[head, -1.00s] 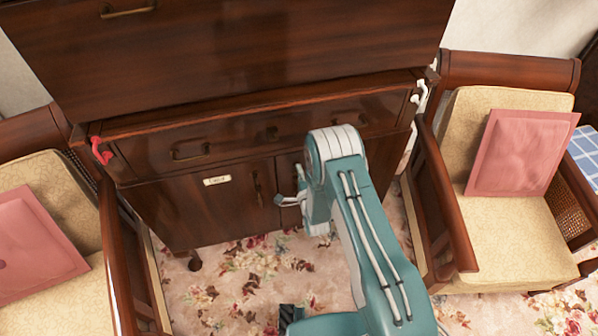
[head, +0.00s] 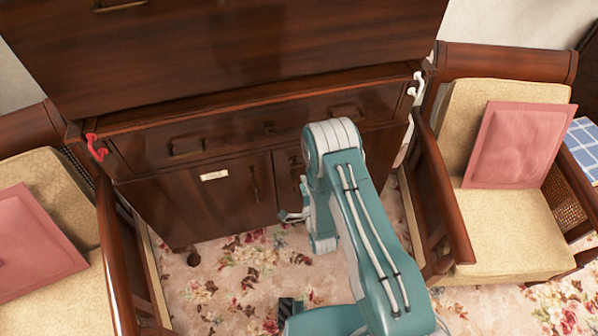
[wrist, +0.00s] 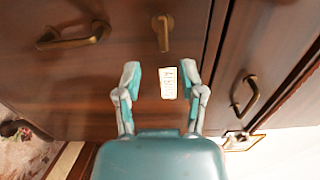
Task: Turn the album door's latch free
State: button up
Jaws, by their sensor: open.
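The wrist view is turned sideways. It shows a brown wooden door with a small brass lever latch (wrist: 163,32) near its edge and a pale label (wrist: 168,83) whose writing is too small to read. A longer brass pull (wrist: 72,35) is on the same door. My gripper (wrist: 162,77) is open and empty, its fingertips either side of the label in the picture and apart from the latch. In the head view my gripper (head: 293,215) is low before the right-hand door, largely hidden by my arm. The latch (head: 297,160) shows small beside my arm.
The left door has a white label (head: 214,175) and a brass pull (head: 254,183). A wide drawer (head: 232,142) lies above the doors. Armchairs with pink cushions (head: 517,145) stand on both sides. Floral carpet (head: 235,265) lies in front.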

jog(key=v, duration=0.4)
jog(key=shift+s+d, duration=0.1)
jog(key=shift+s, duration=0.15)
jog(key=w+d+r+n+g+h, duration=0.1)
jog(key=w+r+n+g, duration=0.1)
jog(key=w+r, duration=0.35)
jog(key=w+d+r+n+g+h, duration=0.1)
jog(key=w+r+n, duration=0.15)
jog(key=r, duration=0.65)
jog(key=s+d+r+n+g+h, duration=0.1)
jog(key=s+d+r+n+g, duration=0.1)
jog(key=r, duration=0.5)
jog(key=s+d+r+n+g+h, duration=0.1)
jog(key=d+r+n, duration=0.15)
jog(key=r, duration=0.35)
jog(key=s+d+r+n+g, duration=0.2)
jog(key=s+r, duration=0.2)
jog(key=s, duration=0.5)
jog(key=s+d+r+n+g, duration=0.2)
jog(key=s+r, duration=0.2)
jog(key=s, duration=0.5)
jog(key=s+d+r+n+g+h, duration=0.1)
jog(key=s+r, duration=0.3)
jog(key=s, duration=0.6)
jog(key=shift+d+r+n+g, duration=0.15)
jog(key=shift+d+n+g, duration=0.3)
jog(key=shift+d, duration=0.35)
